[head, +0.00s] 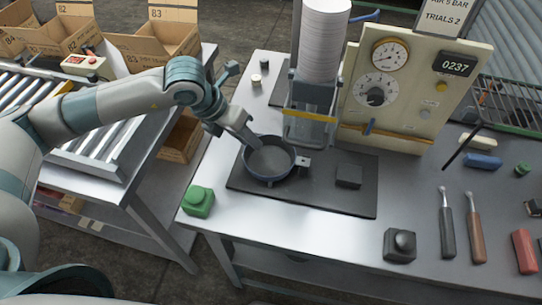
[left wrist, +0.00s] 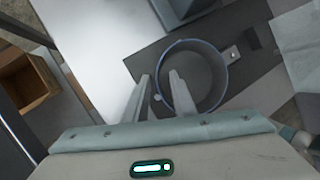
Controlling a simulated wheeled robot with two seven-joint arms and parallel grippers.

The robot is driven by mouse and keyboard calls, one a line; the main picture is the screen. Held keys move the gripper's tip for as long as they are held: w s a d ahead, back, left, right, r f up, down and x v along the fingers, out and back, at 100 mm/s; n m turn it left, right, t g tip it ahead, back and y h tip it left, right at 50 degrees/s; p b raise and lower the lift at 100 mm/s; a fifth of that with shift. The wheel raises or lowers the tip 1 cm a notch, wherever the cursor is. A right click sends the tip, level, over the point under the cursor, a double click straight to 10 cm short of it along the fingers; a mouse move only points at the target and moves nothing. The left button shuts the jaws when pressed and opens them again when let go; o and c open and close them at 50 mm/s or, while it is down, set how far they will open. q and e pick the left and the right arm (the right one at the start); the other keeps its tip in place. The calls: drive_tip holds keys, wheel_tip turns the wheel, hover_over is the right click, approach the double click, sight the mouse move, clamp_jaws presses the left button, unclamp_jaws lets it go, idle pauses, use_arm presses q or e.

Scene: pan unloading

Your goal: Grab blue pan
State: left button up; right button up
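The blue pan (head: 270,160) is round and dark grey inside with a blue rim. It sits upright on a black mat (head: 330,200) on the metal table, with a small light tab on its right side. My left gripper (head: 250,143) is at the pan's left rim. In the left wrist view, its two fingers (left wrist: 158,77) are apart. One finger overlaps the inside of the pan (left wrist: 205,78), and the other is outside the rim. Contact with the rim cannot be told. My right gripper is not in view.
A stacked white column in a clear holder (head: 310,110) stands just behind the pan. A cream gauge panel (head: 415,85) stands behind right. A dark block (head: 348,176) lies on the mat; a green block (head: 198,201) sits at the table's left edge. Tools lie at right.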

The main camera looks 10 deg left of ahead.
use_arm(q)
drive_tip(key=shift+f, duration=0.15)
idle(0.3)
clamp_jaws()
drive_tip(key=shift+r, duration=0.2)
